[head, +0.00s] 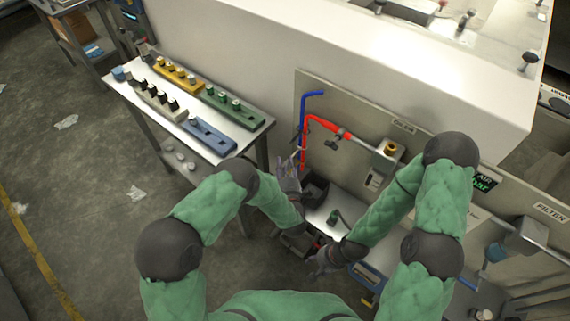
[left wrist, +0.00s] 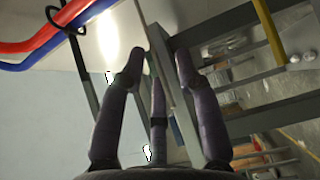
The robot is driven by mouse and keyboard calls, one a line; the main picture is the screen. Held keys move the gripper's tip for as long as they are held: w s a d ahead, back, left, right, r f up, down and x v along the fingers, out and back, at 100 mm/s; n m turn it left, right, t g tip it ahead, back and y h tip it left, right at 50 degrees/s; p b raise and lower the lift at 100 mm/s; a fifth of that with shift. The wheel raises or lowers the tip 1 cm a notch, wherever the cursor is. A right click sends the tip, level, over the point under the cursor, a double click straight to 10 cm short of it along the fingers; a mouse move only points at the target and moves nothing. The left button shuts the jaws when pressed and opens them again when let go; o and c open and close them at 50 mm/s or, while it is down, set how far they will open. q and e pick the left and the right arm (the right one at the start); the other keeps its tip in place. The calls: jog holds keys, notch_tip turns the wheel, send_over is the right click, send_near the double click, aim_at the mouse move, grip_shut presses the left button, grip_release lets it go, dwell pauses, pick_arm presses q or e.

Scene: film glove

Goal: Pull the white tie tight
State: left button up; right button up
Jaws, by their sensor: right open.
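A thin pale strip (head: 297,154), possibly the white tie, shows beside the red and blue pipes in the head view; it is too small to tell whether it is looped or tight. My left gripper (head: 288,166) is just below and left of it, close to the pipes. In the left wrist view the three dark fingers of my left gripper (left wrist: 158,58) stand apart, with nothing clearly held between them. Small white bits (left wrist: 109,77) show beside the fingers. My right gripper (head: 315,262) is open and lower, near the front of the bench.
A blue pipe (head: 302,112) and a red pipe (head: 318,122) run along the upright panel (head: 350,110). A black loop (left wrist: 62,22) hangs at the pipes in the left wrist view. A dark bin (head: 316,188) sits beneath. A side table (head: 122,87) with coloured racks stands left.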

pick_arm(q)
jog(key=s+d, duration=0.1)
jog(key=s, duration=1)
jog(key=shift+s+d, duration=0.25)
jog(key=shift+d, duration=0.15)
jog(key=s+a+f+m+g+h, duration=0.1)
jog(key=a+f+m+g+h, duration=0.3)
jog(key=f+m+g, duration=0.65)
jog(key=s+a+f+m+g+h, duration=0.1)
jog(key=s+a+m+g, duration=0.1)
jog(key=s, duration=0.7)
jog(key=s+a+f+m+g+h, duration=0.1)
jog(key=s+a+m+g, duration=0.2)
jog(key=s, duration=0.6)
jog(key=shift+s+a+f+m+g+h, duration=0.2)
jog(key=shift+f+m+g+h, duration=0.2)
jog(key=shift+m+g, duration=0.55)
